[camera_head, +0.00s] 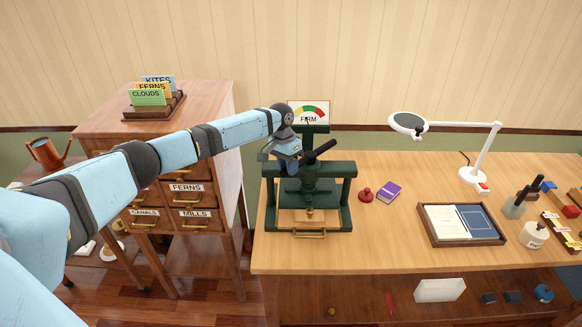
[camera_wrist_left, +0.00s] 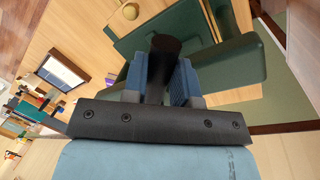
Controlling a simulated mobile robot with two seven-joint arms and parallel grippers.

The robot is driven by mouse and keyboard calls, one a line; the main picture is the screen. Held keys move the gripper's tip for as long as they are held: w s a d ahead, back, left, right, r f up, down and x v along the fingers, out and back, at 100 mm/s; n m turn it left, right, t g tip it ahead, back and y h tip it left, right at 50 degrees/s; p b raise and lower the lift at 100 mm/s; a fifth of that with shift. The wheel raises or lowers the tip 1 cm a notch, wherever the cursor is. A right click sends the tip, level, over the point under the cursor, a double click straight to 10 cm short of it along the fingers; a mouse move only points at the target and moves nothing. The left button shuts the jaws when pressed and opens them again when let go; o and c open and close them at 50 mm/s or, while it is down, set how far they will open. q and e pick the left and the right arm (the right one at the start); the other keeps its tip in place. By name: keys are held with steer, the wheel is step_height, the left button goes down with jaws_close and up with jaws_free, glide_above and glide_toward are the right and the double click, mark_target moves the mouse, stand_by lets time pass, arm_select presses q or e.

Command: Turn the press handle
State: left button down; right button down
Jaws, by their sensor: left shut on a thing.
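The green press (camera_head: 338,195) stands at the left end of the wooden desk. Its dark handle (camera_head: 320,152) runs across the top of the screw, with its right end free. My left gripper (camera_head: 290,162) is at the handle's left end, above the press frame. In the left wrist view, my left gripper (camera_wrist_left: 161,82) has its blue fingers closed on either side of the dark handle end (camera_wrist_left: 164,46). The green press frame (camera_wrist_left: 240,68) shows behind it. A gauge card reading FIRM (camera_head: 309,113) stands behind the press. My right gripper does not show.
A drawer cabinet (camera_head: 205,107) stands left of the desk. A red stamp (camera_head: 365,195) and a purple book (camera_head: 389,192) lie right of the press. A tray (camera_head: 461,241) and a magnifier lamp (camera_head: 473,174) are farther right. Bare desk lies in front of the stamp.

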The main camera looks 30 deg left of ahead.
arm_select(q)
steer(key=shift+w+a+r, duration=0.1)
stand_by(0.3)
steer(key=c, duration=0.9)
jaws_free()
steer(key=shift+w+a+r+b, duration=0.1)
steer(key=shift+a+r+b, duration=0.3)
steer(key=shift+r, duration=1.85)
steer(key=shift+w+a+r+b, duration=0.1)
steer(key=shift+a+r+b, duration=0.3)
steer(key=shift+r, duration=1.85)
steer(key=shift+w+a+r+b, duration=0.1)
steer(key=shift+a+r+b, duration=0.3)
steer(key=shift+r, duration=1.85)
steer(key=shift+a, duration=0.1)
